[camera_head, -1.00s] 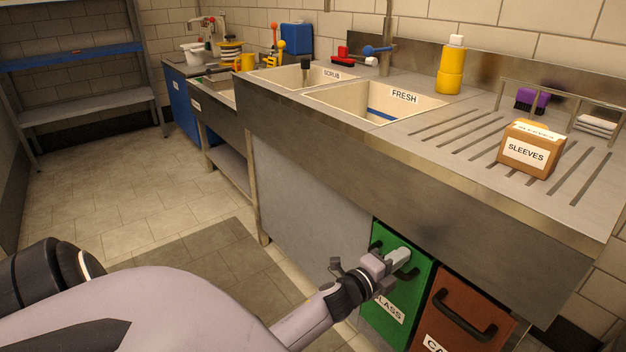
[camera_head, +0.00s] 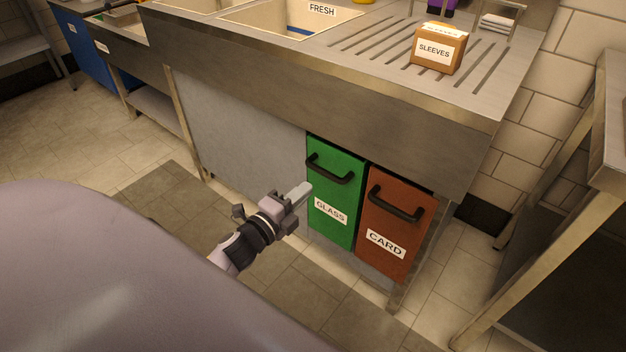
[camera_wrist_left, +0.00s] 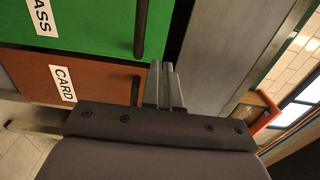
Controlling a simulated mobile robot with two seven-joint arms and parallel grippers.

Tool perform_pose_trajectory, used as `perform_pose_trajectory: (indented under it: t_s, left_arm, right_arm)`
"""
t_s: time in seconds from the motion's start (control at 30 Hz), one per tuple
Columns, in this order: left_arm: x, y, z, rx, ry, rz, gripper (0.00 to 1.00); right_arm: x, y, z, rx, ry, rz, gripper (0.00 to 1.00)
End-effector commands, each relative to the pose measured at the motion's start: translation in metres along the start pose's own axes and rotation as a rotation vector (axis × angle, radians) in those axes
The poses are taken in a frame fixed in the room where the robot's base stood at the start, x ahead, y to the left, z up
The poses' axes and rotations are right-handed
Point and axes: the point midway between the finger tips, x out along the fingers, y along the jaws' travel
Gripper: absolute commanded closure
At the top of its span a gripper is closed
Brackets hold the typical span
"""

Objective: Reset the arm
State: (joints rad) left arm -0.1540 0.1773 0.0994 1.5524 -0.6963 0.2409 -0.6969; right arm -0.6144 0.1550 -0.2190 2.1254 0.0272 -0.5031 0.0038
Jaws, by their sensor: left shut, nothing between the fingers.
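My left gripper (camera_head: 300,193) is shut and empty, in front of the sink unit. In the head view its fingertips appear just left of the green GLASS drawer (camera_head: 333,226), below the left end of its black handle (camera_head: 330,170); the exact gap cannot be told. In the left wrist view the shut fingers (camera_wrist_left: 165,72) point toward the green front (camera_wrist_left: 95,25), with its dark handle beside them. The red-brown CARD drawer (camera_head: 397,215) is to the right and also shows in the left wrist view (camera_wrist_left: 85,75). My right gripper is not in view.
The steel counter (camera_head: 330,95) overhangs the drawers and holds a SLEEVES box (camera_head: 438,49) and the FRESH basin (camera_head: 290,22). A table (camera_head: 590,190) stands at the right. The tiled floor (camera_head: 120,165) at the left is open.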

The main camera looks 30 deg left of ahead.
Motion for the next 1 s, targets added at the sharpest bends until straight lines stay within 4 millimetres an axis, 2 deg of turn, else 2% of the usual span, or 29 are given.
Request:
perform_pose_trajectory:
  t_s: [0.2,0.57,0.77,1.0]
  left_arm:
    - [-0.015,0.0,0.0,0.0,0.0,0.0,1.0]
    - [-0.019,-0.001,0.002,-0.056,-0.042,0.022,1.0]
    - [-0.037,-0.001,0.008,-0.299,-0.22,0.133,1.0]
    - [-0.08,0.011,-0.005,-0.67,-0.453,0.332,1.0]
  right_arm:
    - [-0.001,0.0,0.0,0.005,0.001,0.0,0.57]
    - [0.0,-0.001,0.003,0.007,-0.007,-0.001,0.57]
    - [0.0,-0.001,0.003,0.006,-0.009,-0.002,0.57]
    - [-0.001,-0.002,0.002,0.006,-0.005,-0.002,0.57]
